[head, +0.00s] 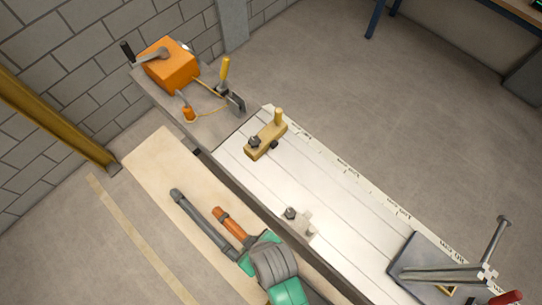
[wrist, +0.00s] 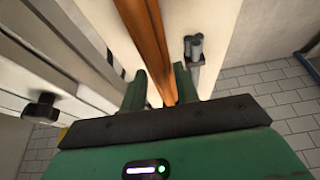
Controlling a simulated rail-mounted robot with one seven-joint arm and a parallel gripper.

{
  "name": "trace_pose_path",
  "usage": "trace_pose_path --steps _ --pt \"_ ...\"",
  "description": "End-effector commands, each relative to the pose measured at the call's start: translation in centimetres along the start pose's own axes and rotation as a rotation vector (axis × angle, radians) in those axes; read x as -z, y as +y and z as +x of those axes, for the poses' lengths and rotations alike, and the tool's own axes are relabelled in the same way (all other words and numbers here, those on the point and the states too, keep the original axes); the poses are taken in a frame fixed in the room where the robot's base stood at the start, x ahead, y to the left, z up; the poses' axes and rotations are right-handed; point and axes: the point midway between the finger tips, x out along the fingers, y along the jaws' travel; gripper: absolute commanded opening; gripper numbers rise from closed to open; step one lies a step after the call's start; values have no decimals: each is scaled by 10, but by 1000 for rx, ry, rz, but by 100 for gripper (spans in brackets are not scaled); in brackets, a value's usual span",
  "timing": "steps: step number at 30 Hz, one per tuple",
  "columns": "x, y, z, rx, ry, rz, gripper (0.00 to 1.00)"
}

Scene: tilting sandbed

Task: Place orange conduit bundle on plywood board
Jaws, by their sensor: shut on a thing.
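The orange conduit bundle (head: 231,224) is held in my gripper (head: 246,257), and its free end points to the upper left in the head view. In the wrist view the bundle (wrist: 147,35) runs between the two green fingers of my gripper (wrist: 160,88), which are shut on it. The pale plywood board (head: 152,167) lies left of the white table in the head view, and the bundle is over it. I cannot tell whether the bundle touches the board. My gripper and arm hide the bundle's near end and part of the board.
A grey conduit (head: 203,219) lies beside the orange bundle, over the board; its end shows in the wrist view (wrist: 195,50). The white table (head: 300,185) carries a wooden block (head: 266,137) and a dark knob (head: 291,213). An orange box (head: 169,66) stands at the table's far end.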

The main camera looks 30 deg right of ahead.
Motion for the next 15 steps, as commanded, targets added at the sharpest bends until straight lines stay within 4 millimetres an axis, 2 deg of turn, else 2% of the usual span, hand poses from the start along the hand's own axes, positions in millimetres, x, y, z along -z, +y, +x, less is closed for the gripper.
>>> trace_pose_path --steps 6,15 --pt "6 1 3 0 2 0 2" --pt "68 12 36 0 2 0 2"
